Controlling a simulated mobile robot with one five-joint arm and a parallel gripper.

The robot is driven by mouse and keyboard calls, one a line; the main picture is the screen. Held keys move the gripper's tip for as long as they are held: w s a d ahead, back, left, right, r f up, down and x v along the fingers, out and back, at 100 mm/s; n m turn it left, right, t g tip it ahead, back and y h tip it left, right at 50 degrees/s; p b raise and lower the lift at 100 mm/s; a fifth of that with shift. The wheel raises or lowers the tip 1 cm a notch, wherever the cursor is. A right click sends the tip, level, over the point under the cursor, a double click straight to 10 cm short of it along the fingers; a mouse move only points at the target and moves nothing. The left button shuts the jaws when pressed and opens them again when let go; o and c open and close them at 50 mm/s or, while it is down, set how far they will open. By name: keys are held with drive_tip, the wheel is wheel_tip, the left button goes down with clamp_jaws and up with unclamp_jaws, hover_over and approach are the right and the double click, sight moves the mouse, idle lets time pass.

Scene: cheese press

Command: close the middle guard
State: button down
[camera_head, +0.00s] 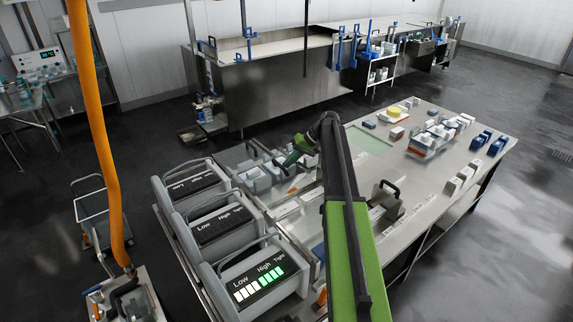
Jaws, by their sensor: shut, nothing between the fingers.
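The press stands at the lower left as three grey units in a row, each with a dark panel marked Low, High and Tight. The middle unit (215,227) has a grey looped bar over its top. I cannot clearly make out its guard or tell how far it is open. My green and black arm reaches up from the bottom and hides part of the press bed.
The front unit (255,283) shows lit white and green bars. A metal block with a dark handle (386,197) stands right of my arm. Boxes and containers (432,140) cover the steel table's right part. An orange hose (103,130) hangs at left.

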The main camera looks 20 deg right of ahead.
sight(296, 164)
drive_tip(key=shift+w+d+f+b, duration=0.15)
drive_tip(key=shift+d+f+b, duration=0.1)
drive_tip(key=shift+f+b, duration=0.25)
drive_tip(key=shift+w+d+f+b, duration=0.15)
drive_tip(key=shift+d+f+b, duration=0.1)
drive_tip(key=shift+f, duration=0.45)
drive_tip(key=shift+w+d+f+b, duration=0.1)
drive_tip(key=shift+d+f+b, duration=0.25)
drive_tip(key=shift+f+b, duration=0.5)
idle(2.1)
drive_tip(key=shift+r, duration=0.1)
idle(0.8)
